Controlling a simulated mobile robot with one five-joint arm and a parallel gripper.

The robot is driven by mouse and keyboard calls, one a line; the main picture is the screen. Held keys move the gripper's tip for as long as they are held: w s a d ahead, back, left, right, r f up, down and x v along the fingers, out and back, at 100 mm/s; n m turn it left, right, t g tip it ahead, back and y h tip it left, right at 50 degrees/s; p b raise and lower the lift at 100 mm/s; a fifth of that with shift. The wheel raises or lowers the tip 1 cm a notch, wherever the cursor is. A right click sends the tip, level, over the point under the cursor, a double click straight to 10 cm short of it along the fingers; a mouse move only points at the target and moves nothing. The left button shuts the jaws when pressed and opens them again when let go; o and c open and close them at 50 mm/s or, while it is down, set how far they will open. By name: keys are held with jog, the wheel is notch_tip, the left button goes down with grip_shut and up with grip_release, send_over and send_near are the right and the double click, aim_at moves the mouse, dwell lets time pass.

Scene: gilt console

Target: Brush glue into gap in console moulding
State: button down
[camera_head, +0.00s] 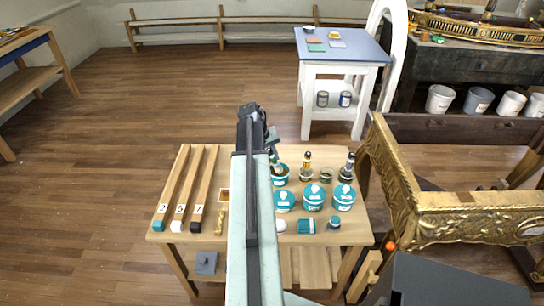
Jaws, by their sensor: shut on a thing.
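The gilt console (378,150) with carved gold moulding stands at the right, on the far side of a gap from my arm. The gap in its moulding cannot be made out at this size. My gripper (273,152) is above the left part of the small wooden table, shut on a thin, dark thing that looks like a brush. Its lower end is over or in an open teal pot (280,175); which one I cannot tell. My arm hides part of the tabletop to the left of the pot.
A blue-topped white table (341,48) stands behind. Floor at the left is free.

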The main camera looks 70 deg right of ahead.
jog(key=shift+f+b, duration=0.4)
jog(key=shift+f, duration=0.05)
dwell(1.1)
notch_tip(320, 180, up, 7)
jog(key=p, duration=0.7)
jog(key=shift+r, duration=0.15)
